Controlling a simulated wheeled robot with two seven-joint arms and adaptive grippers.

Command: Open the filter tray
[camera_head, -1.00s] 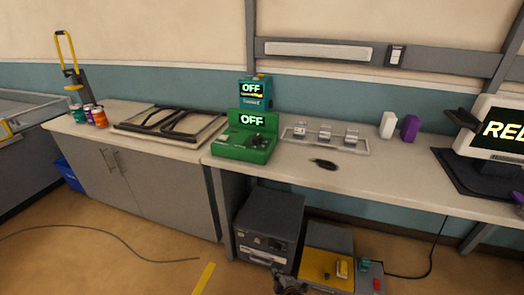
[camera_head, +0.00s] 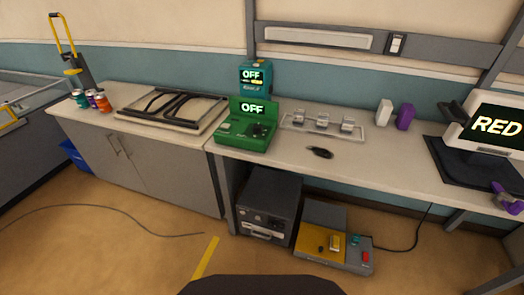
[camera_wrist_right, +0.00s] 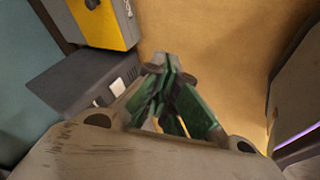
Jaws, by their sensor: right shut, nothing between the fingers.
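A dark grey box (camera_head: 268,205) stands on the floor under the bench, left of the knee space. A pale handle (camera_head: 265,233) crosses the low part of its front, which looks closed. I cannot tell for sure that this is the filter tray. My right gripper (camera_wrist_right: 166,66) shows in the right wrist view, its green fingers together and empty. It hangs over the tan floor, right of a dark grey housing (camera_wrist_right: 75,82) with a small pale part; the two look apart. My left gripper is in neither view.
A grey unit with a yellow panel (camera_head: 316,240) sits on the floor right of the box. The bench top (camera_head: 380,175) above carries a green OFF device (camera_head: 243,130). A cable runs over the floor at left. Open floor lies in front.

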